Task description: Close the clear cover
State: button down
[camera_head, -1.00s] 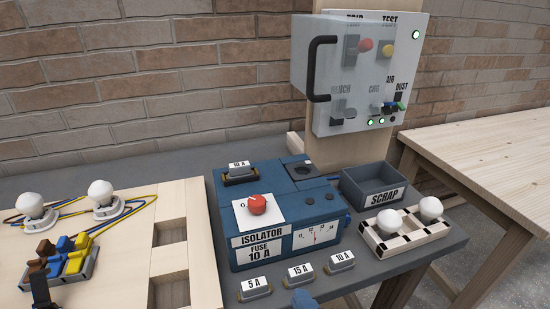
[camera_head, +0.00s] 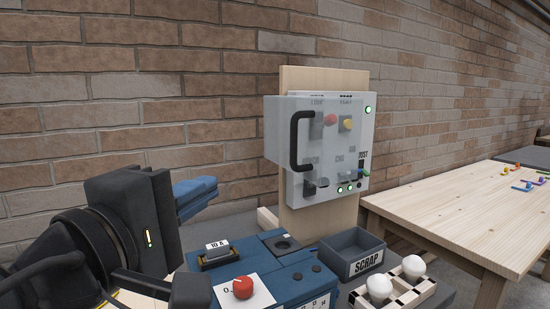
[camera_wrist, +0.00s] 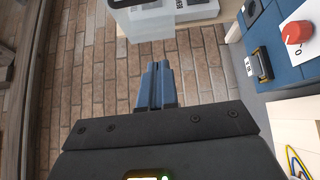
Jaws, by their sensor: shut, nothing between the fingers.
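The cover also shows at the top of the wrist view (camera_wrist: 155,25). My gripper (camera_head: 212,184) is left of the cover and lower, apart from the handle. Its blue fingers are together and empty, and they point toward the cover in the wrist view (camera_wrist: 157,68).
The box is on a wooden post (camera_head: 323,82) before a brick wall. Below are the blue isolator unit (camera_head: 275,280) with a red knob (camera_head: 243,287), the scrap bin (camera_head: 355,262) and a bulb holder (camera_head: 365,296). A wooden table (camera_head: 450,210) stands right. Space between gripper and cover looks clear.

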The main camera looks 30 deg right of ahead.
notch_tip(320, 180, up, 3)
jog(key=s+m+g, duration=0.1)
jog(key=p, duration=0.2)
send_near(296, 133)
jog(key=w+d+f, duration=0.2)
jog(key=w+d, duration=0.1)
jog(key=w, duration=0.3)
jog(key=shift+s+d+f+m+g+h, duration=0.1)
jog(key=shift+s+d+m+g+h, duration=0.25)
jog(key=shift+d, duration=0.35)
jog(key=shift+d, duration=0.1)
